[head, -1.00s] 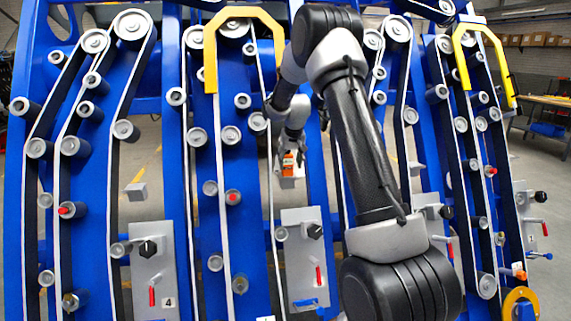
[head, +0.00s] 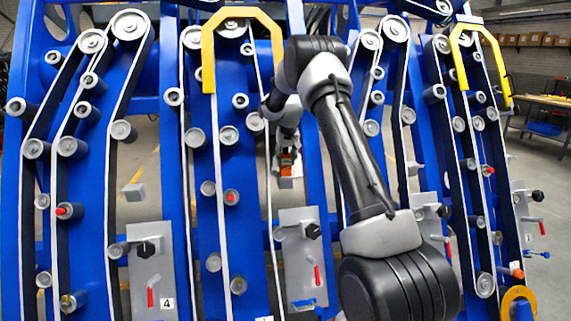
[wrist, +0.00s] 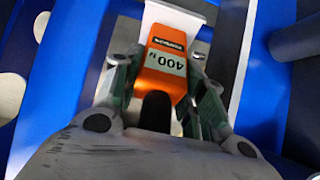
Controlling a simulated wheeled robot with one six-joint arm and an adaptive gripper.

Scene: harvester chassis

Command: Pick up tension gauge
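The tension gauge (wrist: 166,62) is orange with a pale label reading "400 N" and a dark end towards my gripper. In the wrist view it lies between the two fingers of my gripper (wrist: 163,75), its far end over a white bracket (wrist: 180,14). The fingers are close along both sides of it; I cannot tell whether they press on it. In the head view the gauge (head: 286,162) is a small orange shape just above the grey bracket (head: 285,183), below my wrist. My arm hides part of the chassis behind it.
Blue chassis panels (head: 83,195) with rollers and white-edged belts stand around the arm. Yellow guards (head: 209,65) arch over two panels. Grey plates with black knobs and red levers (head: 317,273) project below the gauge.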

